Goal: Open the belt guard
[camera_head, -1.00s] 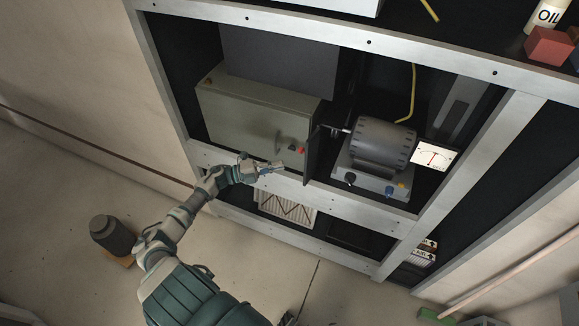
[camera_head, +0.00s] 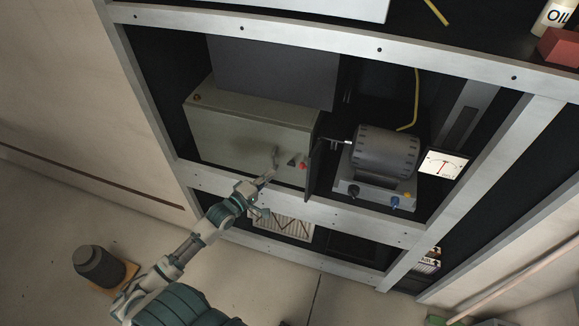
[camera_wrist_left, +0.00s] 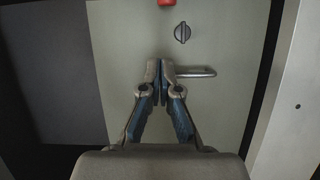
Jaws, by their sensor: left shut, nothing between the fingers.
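The belt guard seems to be the grey-green box (camera_head: 240,135) on the rack's middle shelf, with a flat front panel. The panel has a lever handle (camera_head: 275,156), a dark knob (camera_head: 291,161) and a red button (camera_head: 302,166). The left wrist view also shows the handle (camera_wrist_left: 198,72), the knob (camera_wrist_left: 182,33) and part of the red button (camera_wrist_left: 166,2). My left gripper (camera_head: 268,175) is shut and empty in front of the panel. Its fingertips (camera_wrist_left: 161,70) overlap the handle's left end in the wrist view; I cannot tell if they touch. The panel appears closed. My right gripper is out of view.
A grey motor (camera_head: 385,152) stands right of the box, with a dark upright plate (camera_head: 315,170) between them. A dial gauge (camera_head: 443,163) is further right. The rack's pale front rail (camera_head: 340,213) runs below the box. A dark cylinder (camera_head: 99,265) stands on the floor at left.

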